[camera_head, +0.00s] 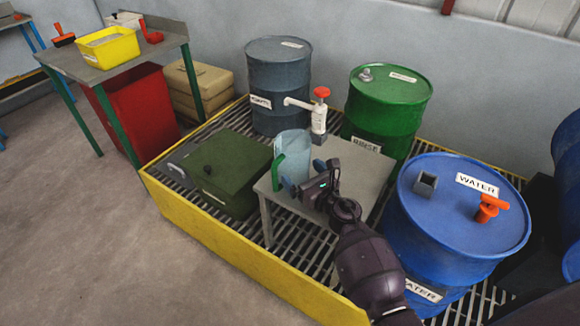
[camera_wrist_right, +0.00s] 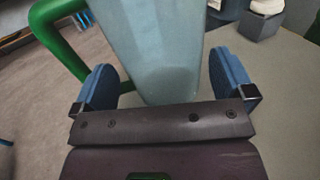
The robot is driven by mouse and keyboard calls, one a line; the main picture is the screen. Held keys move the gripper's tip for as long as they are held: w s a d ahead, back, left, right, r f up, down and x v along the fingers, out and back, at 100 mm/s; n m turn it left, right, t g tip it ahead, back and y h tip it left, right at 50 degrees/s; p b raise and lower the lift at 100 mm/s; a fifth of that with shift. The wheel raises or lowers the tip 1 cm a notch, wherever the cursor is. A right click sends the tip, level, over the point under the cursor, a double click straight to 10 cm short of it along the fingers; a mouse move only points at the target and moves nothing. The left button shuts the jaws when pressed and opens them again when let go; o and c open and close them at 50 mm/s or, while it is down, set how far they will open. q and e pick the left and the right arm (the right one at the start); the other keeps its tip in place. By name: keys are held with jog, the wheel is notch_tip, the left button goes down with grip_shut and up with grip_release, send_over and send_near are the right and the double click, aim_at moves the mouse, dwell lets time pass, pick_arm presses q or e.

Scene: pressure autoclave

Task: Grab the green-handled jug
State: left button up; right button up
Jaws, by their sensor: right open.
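The jug (camera_head: 292,150) is a translucent pale blue vessel with a green handle (camera_head: 278,172). It stands upright on a small grey table (camera_head: 350,158). My right gripper (camera_head: 308,174) is open close to the jug, on its near right side. In the right wrist view the jug (camera_wrist_right: 155,45) rises between the two blue finger pads of the gripper (camera_wrist_right: 160,82), with a visible gap at least on the right. The green handle (camera_wrist_right: 62,48) is at the left, beyond the left pad. The jug's base is partly hidden by the gripper body. My left gripper is not in view.
A white pump with a red knob (camera_head: 321,93) stands just behind the jug. A dark green box (camera_head: 222,170) sits left of the table. A grey drum (camera_head: 279,75), a green drum (camera_head: 390,95) and a blue water drum (camera_head: 455,215) surround it. A yellow-edged grating (camera_head: 215,238) lies underneath.

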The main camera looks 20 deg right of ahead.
jog(key=shift+x, duration=1.3)
jog(key=c, duration=0.6)
